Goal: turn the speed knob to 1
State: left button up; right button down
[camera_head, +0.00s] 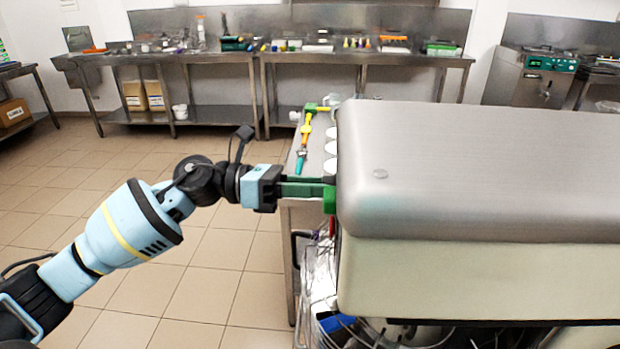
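A large batch freezer (470,170) with a rounded steel top and cream lower body fills the right side. I cannot make out a speed knob or its markings; the freezer's left-hand face is seen almost edge-on. My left gripper (328,189) reaches in from the left, its green fingers pointing right and ending at the freezer's left edge. The fingertips are close to or touching that face, and I cannot tell what is between them. My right gripper is not in view.
A narrow steel table (312,160) beside the freezer holds yellow and green-blue tools. White round shapes (331,147) line the freezer's edge. Steel counters (365,58) with supplies stand along the back wall. The tiled floor (190,280) at left is clear.

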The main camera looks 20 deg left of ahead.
pick_arm(q)
jog(key=shift+r+n+p, duration=0.1)
jog(key=shift+n+p, duration=1.4)
jog(key=shift+n, duration=1.1)
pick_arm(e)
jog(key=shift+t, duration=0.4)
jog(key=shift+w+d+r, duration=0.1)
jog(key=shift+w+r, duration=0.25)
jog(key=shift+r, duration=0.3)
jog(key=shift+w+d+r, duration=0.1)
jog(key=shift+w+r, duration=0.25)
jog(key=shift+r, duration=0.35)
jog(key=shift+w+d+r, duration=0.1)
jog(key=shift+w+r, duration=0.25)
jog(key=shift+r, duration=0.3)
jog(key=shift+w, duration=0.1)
pick_arm(q)
jog(key=o, duration=1)
jog(key=shift+c, duration=0.2)
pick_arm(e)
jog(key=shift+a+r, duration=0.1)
pick_arm(q)
jog(key=shift+a, duration=0.1)
